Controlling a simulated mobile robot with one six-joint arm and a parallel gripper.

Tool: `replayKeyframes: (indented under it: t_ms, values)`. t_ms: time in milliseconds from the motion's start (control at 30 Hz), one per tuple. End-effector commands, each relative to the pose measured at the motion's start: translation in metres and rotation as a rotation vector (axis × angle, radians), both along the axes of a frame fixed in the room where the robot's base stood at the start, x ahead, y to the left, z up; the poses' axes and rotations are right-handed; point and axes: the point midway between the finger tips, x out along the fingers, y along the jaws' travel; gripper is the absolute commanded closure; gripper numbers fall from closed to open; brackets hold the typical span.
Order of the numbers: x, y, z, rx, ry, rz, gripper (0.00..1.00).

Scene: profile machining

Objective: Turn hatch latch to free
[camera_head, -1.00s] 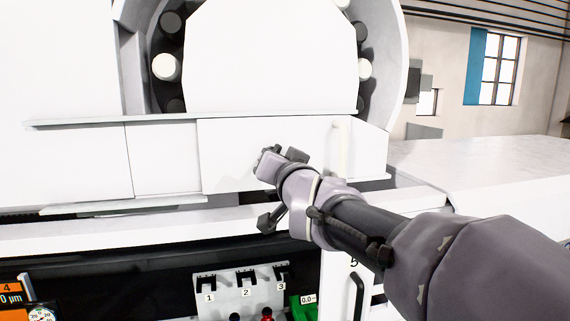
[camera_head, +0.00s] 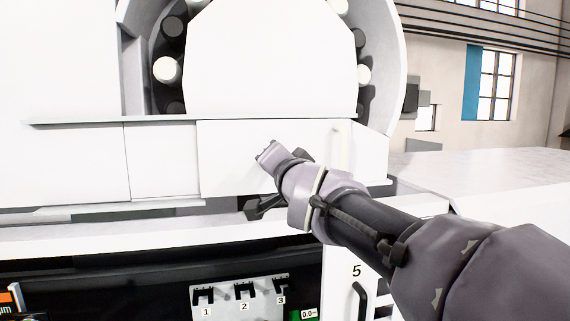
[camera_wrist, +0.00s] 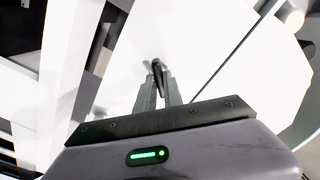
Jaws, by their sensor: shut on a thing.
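The hatch latch (camera_wrist: 156,70) shows in the wrist view as a small dark, narrow piece against a white panel. My gripper (camera_wrist: 160,86) is shut on it, with one grey finger on either side. In the head view my wrist is in front of the white lower hatch panel (camera_head: 228,165) of the machine. The latch and my fingertips are hidden there behind my wrist. I cannot tell the latch's exact angle.
A pale upright handle (camera_head: 338,145) is on the panel just right of my wrist. Below is a rack (camera_head: 238,301) with black hooks marked 1, 2 and 3. A white counter (camera_head: 480,172) extends right.

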Motion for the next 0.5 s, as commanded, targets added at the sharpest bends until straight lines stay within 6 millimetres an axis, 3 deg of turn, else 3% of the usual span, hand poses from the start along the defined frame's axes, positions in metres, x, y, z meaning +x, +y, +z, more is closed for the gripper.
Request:
replayKeyframes:
  t_ms: [133, 333, 500]
  values:
    - [0.0002, 0.0003, -0.0037, 0.086, 0.027, 0.001, 1.0]
    - [0.0002, 0.0003, -0.0027, 0.351, 0.104, 0.0, 1.0]
    - [0.0002, 0.0003, -0.0015, 0.387, 0.114, 0.0, 1.0]
